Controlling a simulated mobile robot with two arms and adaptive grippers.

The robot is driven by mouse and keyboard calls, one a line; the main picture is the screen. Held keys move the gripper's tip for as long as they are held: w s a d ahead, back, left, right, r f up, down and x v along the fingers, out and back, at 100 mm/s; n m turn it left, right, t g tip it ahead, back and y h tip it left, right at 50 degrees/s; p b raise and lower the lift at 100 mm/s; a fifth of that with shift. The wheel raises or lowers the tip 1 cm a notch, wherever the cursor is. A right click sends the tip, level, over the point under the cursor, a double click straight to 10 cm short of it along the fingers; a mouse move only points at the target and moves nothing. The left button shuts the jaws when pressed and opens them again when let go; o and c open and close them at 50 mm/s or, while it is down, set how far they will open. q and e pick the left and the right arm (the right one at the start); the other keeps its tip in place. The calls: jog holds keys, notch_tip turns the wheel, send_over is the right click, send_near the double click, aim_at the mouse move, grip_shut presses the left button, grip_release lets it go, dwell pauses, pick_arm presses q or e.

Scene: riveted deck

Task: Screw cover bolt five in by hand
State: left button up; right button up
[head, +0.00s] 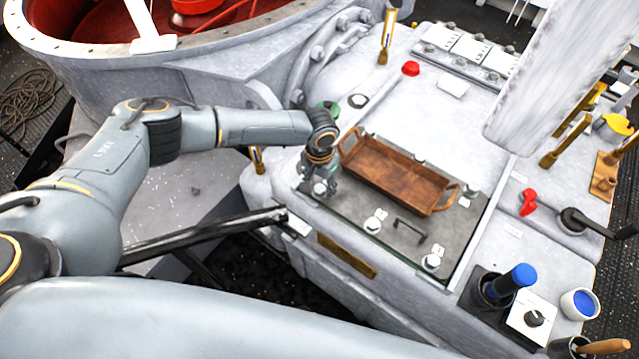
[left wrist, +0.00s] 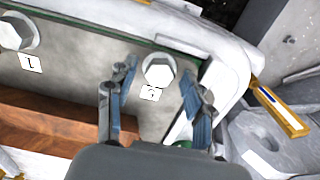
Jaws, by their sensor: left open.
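The grey cover plate (head: 400,238) lies on the white housing, with hex bolts along its near edge. A hex bolt (left wrist: 158,70) with a small number tag (left wrist: 150,93), hard to read, sits at the plate's corner. My left gripper (left wrist: 157,88) is open, with its blue-padded fingers spread to either side of this bolt, apart from its head. In the head view my left gripper (head: 319,184) points down at the plate's left corner. Another bolt (left wrist: 18,32) has a tag like 1. Bolts also stand at the plate's near edge (head: 373,225) and near right corner (head: 432,262). My right gripper is not in view.
A wooden tray (head: 400,180) with handles rests on the plate, close to my left gripper. A black handle (head: 409,229) stands on the plate. Red knobs, brass levers, a blue-topped cylinder (head: 512,280) and a blue-filled cup (head: 580,303) are around. A large white beam (head: 555,75) overhangs upper right.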

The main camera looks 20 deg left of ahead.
pick_arm(q)
grip_shut()
jog(key=shift+r+m+p, duration=0.1)
jog(key=shift+m+p, duration=0.4)
jog(key=shift+m, duration=0.2)
jog(key=shift+m+p, duration=0.3)
jog(key=shift+m, duration=0.7)
grip_release()
